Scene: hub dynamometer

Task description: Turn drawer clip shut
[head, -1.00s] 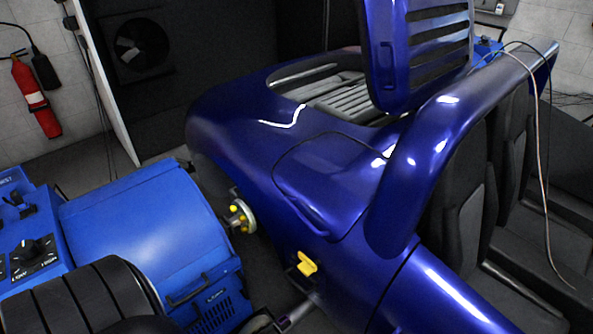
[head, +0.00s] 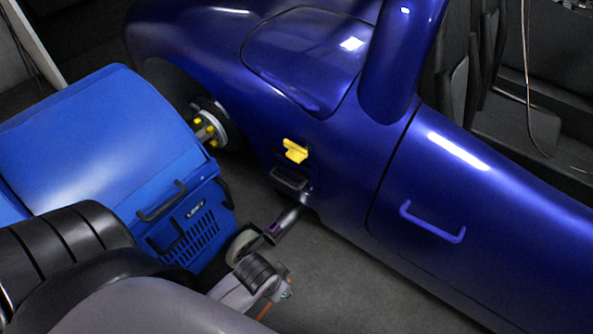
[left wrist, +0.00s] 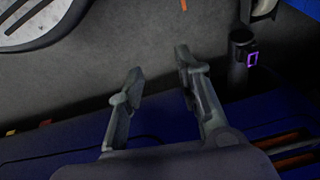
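The yellow drawer clip (head: 295,151) sits on the side of the blue car, just above a drawer front with a dark handle (head: 289,179). Its grip lies roughly crosswise, a little tilted. Whether it is turned shut is hard to tell. My left gripper (left wrist: 158,92) shows in the left wrist view with its two fingers apart and nothing between them. The clip is not recognisable in that view. In the head view my arm lies low at the left, clear of the clip. My right gripper is not in view.
The blue car (head: 470,205) fills the right, with a blue door handle (head: 432,222). A blue machine (head: 100,145) stands left, near the wheel hub (head: 208,126). A post with a purple-lit part (head: 273,228) stands below the drawer. Grey floor (head: 350,275) is clear at lower middle.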

